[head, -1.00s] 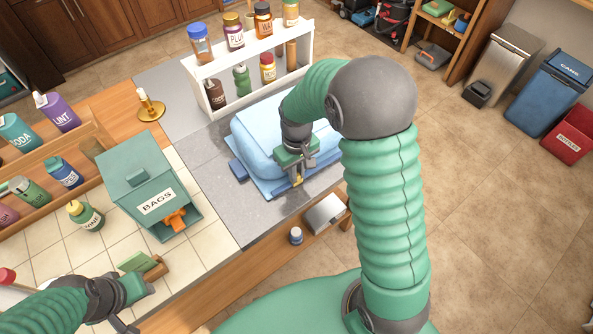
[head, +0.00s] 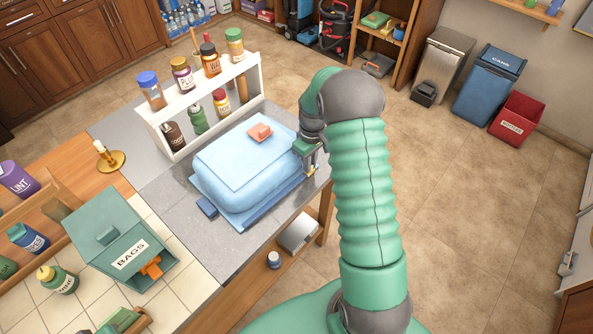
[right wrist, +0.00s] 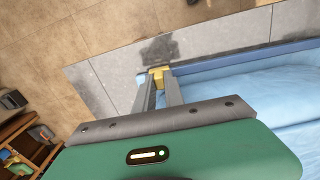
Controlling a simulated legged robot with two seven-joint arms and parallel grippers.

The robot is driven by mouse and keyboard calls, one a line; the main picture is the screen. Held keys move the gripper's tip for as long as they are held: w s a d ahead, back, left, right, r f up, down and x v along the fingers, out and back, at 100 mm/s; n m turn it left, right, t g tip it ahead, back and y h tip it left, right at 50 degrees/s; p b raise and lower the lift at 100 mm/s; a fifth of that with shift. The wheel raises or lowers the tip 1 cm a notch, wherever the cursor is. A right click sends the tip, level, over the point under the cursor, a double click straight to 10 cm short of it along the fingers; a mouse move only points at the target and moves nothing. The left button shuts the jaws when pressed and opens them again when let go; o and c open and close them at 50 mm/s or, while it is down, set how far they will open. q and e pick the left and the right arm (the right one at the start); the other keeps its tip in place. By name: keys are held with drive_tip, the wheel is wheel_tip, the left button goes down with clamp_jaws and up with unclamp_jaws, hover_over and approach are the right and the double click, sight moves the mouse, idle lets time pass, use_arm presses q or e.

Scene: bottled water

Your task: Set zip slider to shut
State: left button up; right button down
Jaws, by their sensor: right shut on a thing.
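A pale blue zip bag (head: 250,165) lies flat and plump on the grey counter. A darker blue zip strip (head: 262,207) runs along its front edge, with a blue block (head: 207,206) at the left end. My right gripper (head: 311,173) is at the strip's right end, pointing down. In the right wrist view the right gripper (right wrist: 158,82) is shut on the small yellow zip slider (right wrist: 157,74), and the blue strip (right wrist: 240,62) runs off to the right from it. Whether the bag's lips are closed behind the slider cannot be told. My left gripper is out of view.
A small red-orange item (head: 260,132) lies on top of the bag. A white rack (head: 190,110) of bottles stands behind it. A green BAGS box (head: 110,240) is at the left. The counter's front edge is close to the slider, with open floor to the right.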

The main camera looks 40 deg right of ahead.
drive_tip(key=shift+d, duration=0.6)
drive_tip(key=c, duration=1.4)
unclamp_jaws()
drive_tip(key=shift+r, duration=0.1)
wheel_tip(320, 180, up, 16)
drive_tip(key=shift+r+p, duration=0.2)
drive_tip(key=shift+p, duration=0.1)
